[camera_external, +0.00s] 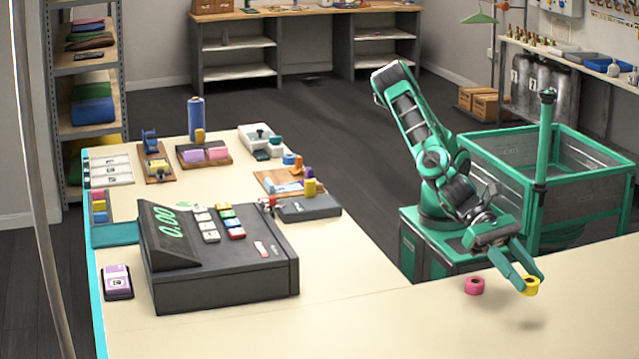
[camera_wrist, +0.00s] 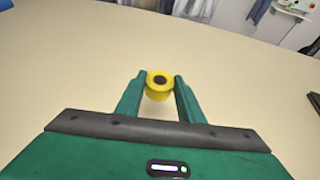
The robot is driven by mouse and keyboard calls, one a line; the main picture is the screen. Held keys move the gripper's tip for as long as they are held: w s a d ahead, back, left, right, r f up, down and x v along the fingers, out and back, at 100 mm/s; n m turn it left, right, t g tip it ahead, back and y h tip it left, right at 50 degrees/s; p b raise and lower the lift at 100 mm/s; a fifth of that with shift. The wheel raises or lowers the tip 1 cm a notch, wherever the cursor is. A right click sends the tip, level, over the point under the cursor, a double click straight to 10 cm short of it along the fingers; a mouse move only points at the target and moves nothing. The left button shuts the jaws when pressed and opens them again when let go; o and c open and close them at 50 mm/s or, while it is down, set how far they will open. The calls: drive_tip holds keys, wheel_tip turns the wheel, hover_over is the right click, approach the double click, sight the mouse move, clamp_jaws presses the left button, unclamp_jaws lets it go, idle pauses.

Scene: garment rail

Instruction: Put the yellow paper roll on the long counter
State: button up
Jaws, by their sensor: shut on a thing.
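The yellow paper roll (camera_external: 531,287) is a short ring with a dark centre hole. My gripper (camera_external: 528,281) is shut on it above the pale counter top (camera_external: 400,320), near its right part in the external view. A shadow lies on the counter below and left of the roll, so it appears held a little above the surface. In the wrist view the yellow roll (camera_wrist: 159,84) sits between my two green fingertips (camera_wrist: 158,82), with its hole facing the camera. A pink roll (camera_external: 475,286) sits on the counter just left of my gripper.
A dark cash register (camera_external: 222,255) stands on the left part of the counter, with a card reader (camera_external: 117,282) beside it. Trays and small items crowd the counter's far end. The counter front around the gripper's shadow is clear. A green-framed cart (camera_external: 570,215) stands behind my arm.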

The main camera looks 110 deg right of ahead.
hover_over(488, 326)
wheel_tip(488, 326, down, 4)
drive_tip(key=shift+f, duration=2)
drive_tip(key=shift+f, duration=0.1)
drive_tip(key=o, duration=1)
drive_tip(key=v, duration=1.2)
